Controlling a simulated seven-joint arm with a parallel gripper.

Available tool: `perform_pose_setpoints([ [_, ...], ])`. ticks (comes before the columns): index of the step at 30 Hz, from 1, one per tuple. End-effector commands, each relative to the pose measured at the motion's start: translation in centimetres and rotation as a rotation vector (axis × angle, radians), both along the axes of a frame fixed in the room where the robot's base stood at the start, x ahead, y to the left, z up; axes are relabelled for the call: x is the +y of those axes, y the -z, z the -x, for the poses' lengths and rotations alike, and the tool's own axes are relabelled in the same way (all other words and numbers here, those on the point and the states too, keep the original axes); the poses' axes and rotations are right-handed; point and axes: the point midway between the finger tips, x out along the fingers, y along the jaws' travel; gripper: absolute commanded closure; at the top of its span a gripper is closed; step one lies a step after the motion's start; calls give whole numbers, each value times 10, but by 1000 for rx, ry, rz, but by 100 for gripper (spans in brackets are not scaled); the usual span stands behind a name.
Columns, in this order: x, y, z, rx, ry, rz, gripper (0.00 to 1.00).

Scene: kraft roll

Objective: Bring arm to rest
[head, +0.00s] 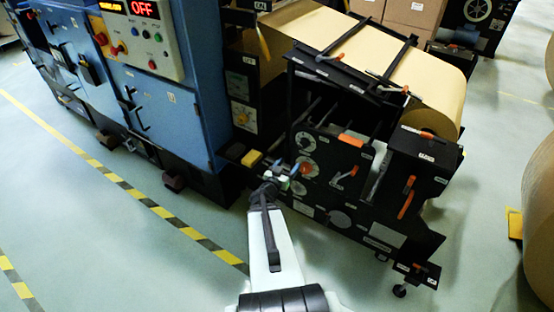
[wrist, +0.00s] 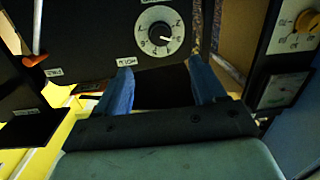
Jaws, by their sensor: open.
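My gripper (head: 291,175) is at the end of my pale outstretched arm in the head view, in front of the black roll-stand machine (head: 341,171). In the wrist view my gripper (wrist: 160,82) shows two blue fingers spread apart, with nothing between them. A white numbered dial (wrist: 160,31) on a black panel lies beyond the fingertips. I cannot tell how far the fingertips are from the panel.
A large kraft roll (head: 440,92) sits in the machine. A blue cabinet (head: 172,112) with a red "OFF" display stands at left. Another roll (head: 540,215) is at the right edge. Yellow-black tape (head: 150,204) marks the floor, which is open at lower left.

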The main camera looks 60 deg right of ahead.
Motion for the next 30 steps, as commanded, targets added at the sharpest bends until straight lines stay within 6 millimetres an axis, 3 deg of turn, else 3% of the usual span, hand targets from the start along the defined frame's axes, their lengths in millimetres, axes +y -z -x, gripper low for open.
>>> perform_pose_setpoints([
  [14, 0, 2, -3, -72, -8, -18, 31],
  [23, 15, 36, -46, -230, -198, -233, 31],
  [30, 57, 79, -91, -265, -427, -534, 31],
])
